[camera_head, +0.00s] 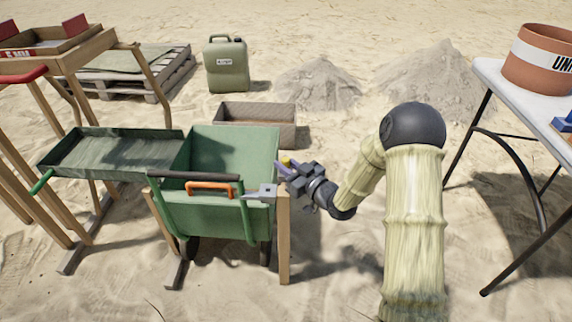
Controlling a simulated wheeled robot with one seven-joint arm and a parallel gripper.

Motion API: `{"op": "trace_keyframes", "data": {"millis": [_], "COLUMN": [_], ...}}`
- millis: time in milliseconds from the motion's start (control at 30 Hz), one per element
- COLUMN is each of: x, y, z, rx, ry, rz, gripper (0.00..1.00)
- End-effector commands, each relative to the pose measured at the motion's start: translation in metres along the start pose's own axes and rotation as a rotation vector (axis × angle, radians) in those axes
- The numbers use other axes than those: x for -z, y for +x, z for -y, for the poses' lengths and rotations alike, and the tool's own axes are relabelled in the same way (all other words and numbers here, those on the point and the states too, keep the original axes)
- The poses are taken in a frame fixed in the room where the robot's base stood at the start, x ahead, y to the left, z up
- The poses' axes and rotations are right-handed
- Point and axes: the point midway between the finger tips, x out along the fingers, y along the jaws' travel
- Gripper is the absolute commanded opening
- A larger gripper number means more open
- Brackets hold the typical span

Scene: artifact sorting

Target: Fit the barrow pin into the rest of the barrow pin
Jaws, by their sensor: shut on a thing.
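My gripper (287,172) is at the right rim of the green barrow (215,217). Its jaws are shut on a small piece with purple and yellow on it, which I take for the barrow pin (280,167); the dark fingers hide much of it. A grey metal plate with a dark spot, which looks like the rest of the barrow pin (262,191), sits at the barrow's near right corner, by the top of a wooden post. The gripper is just behind and right of this plate. The held piece appears apart from the plate, but I cannot tell its height.
An orange handle (209,188) and a dark bar (194,175) lie along the barrow's near side. A green sieve tray (112,152) adjoins it on the left. A cardboard-coloured box (255,118) stands behind. A white table (499,78) with a terracotta pot (541,60) is at right.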

Motion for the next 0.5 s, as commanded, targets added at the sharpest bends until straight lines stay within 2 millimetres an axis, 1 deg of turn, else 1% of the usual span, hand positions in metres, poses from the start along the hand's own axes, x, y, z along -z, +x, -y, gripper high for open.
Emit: {"op": "trace_keyframes", "data": {"millis": [233, 267, 300, 367, 400, 500], "x": [-0.0059, -0.0052, -0.0050, -0.0052, -0.0053, -0.0055], "y": [0.0001, 0.0001, 0.0000, 0.0000, 0.0000, -0.0001], "z": [0.0000, -0.0001, -0.0001, 0.0000, 0.0000, 0.0000], "rx": [0.000, 0.000, 0.000, 0.000, 0.000, 0.000], "ry": [0.000, 0.000, 0.000, 0.000, 0.000, 0.000], "rz": [0.000, 0.000, 0.000, 0.001, 0.001, 0.001], "gripper": [0.00, 0.25, 0.33, 0.45, 0.47, 0.47]}}
